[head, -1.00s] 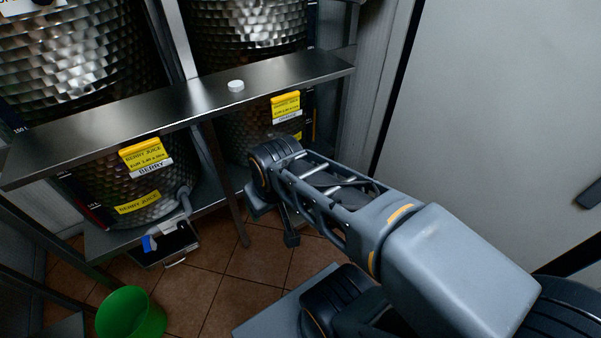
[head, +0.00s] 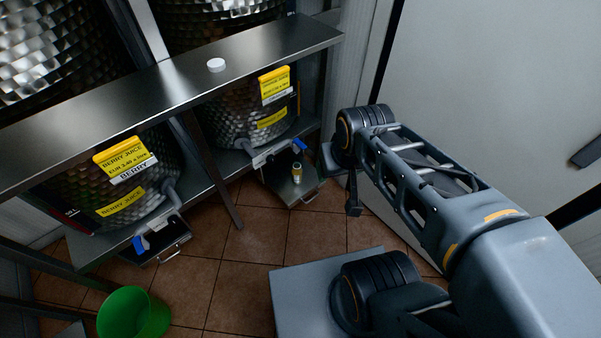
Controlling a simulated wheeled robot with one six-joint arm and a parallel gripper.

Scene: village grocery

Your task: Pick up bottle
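A small bottle (head: 297,172) with a yellowish upper part stands upright on the drip tray (head: 283,186) beneath the right-hand tap. A white round cap (head: 216,65) lies on the metal shelf above. My gripper (head: 353,207) is to the right of the bottle and apart from it, pointing down. It is seen small and dark from behind, mostly hidden by the wrist, so I cannot tell whether its fingers are open.
A second drip tray (head: 165,250) sits under the left tap. A green bucket (head: 133,315) stands on the tiled floor. A white panel (head: 490,95) stands at right.

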